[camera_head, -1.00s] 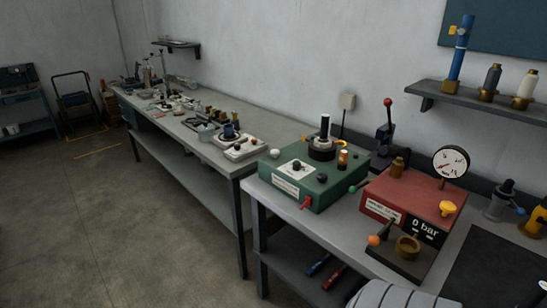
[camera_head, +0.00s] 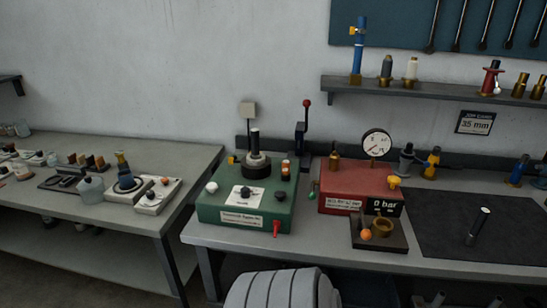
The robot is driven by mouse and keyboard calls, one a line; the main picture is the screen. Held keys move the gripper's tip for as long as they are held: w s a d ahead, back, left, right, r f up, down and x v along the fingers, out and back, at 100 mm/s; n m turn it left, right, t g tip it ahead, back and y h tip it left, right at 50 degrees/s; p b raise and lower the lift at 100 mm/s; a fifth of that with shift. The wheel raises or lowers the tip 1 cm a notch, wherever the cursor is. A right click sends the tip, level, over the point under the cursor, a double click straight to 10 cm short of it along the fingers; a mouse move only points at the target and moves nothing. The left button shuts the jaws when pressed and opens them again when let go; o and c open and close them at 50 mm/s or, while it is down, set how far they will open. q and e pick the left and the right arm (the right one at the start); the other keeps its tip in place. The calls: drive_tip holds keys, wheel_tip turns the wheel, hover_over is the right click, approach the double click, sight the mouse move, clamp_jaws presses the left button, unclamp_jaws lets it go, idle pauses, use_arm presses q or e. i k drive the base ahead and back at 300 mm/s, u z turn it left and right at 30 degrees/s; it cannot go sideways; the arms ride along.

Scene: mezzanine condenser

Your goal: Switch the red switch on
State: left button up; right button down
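A small red switch (camera_head: 276,227) sticks out at the lower right of the front face of a green box (camera_head: 240,212) on the workbench. It looks like a short lever angled downward; its on or off position is not clear. The green box carries a black upright post (camera_head: 254,150), a white label plate with a dark knob, a white knob and an orange-brown part. A separate black lever with a red ball tip (camera_head: 307,103) stands behind the box. Neither of my grippers is in view.
A red box (camera_head: 352,184) with a gauge (camera_head: 376,145) and a "0 bar" display stands just right of the green box. A dark mat (camera_head: 470,250) with a black cylinder lies farther right. A second bench (camera_head: 90,212) with several parts is at left.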

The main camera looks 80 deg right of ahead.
sight(276, 223)
drive_tip(key=z, duration=0.6)
drive_tip(key=i, duration=0.75)
drive_tip(key=z, duration=1.3)
drive_tip(key=i, duration=0.5)
drive_tip(key=z, duration=0.5)
